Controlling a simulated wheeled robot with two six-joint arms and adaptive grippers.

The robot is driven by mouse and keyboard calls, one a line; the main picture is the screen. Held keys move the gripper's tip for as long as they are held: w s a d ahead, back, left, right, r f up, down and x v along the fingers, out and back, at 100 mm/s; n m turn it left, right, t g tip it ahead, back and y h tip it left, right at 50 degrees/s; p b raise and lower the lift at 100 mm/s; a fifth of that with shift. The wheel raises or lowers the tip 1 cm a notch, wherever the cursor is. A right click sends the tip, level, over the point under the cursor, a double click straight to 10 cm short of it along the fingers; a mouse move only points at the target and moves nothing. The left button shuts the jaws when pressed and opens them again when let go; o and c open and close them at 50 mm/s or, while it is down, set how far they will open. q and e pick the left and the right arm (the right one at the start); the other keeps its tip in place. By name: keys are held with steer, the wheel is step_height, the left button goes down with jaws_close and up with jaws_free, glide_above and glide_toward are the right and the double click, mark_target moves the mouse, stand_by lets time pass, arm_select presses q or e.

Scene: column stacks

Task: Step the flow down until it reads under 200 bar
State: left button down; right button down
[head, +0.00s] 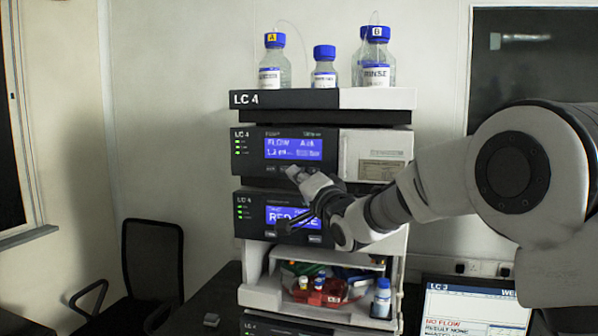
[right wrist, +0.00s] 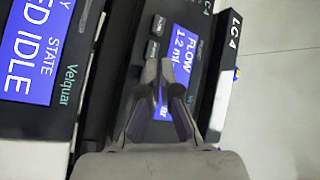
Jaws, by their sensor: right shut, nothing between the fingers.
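The LC 4 pump module (head: 250,152) has a blue screen (head: 293,148) reading FLOW and about 1.2; the rest of its text is too blurred to read. In the right wrist view the same screen (right wrist: 184,48) reads FLOW 1.2 ml, turned on its side, and my fingers hide its pressure figure. Dark buttons (right wrist: 152,50) sit beside that screen. My right gripper (head: 293,173) is shut and empty, its tips just below the pump screen by the button row. Its fingertips (right wrist: 160,70) show together before the panel; contact cannot be told. My left gripper is not in view.
Below is a module with a blue screen (head: 280,215) showing STATE and an IDLE reading. Bottles with blue caps (head: 324,68) stand on top. A lower bay holds a red tray (head: 318,297).

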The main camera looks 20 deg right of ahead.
stand_by(0.6)
steer(key=shift+w+d, duration=0.3)
steer(key=shift+w, duration=0.1)
steer(key=shift+w+d+p, duration=0.15)
steer(key=shift+w+p, duration=0.15)
steer(key=shift+p, duration=0.1)
stand_by(0.6)
steer(key=shift+s+a+b, duration=0.35)
steer(key=shift+s+b, duration=0.15)
steer(key=shift+s, duration=0.05)
steer(key=shift+s+a+r, duration=0.1)
steer(key=shift+s+a, duration=0.05)
steer(key=shift+s, duration=0.05)
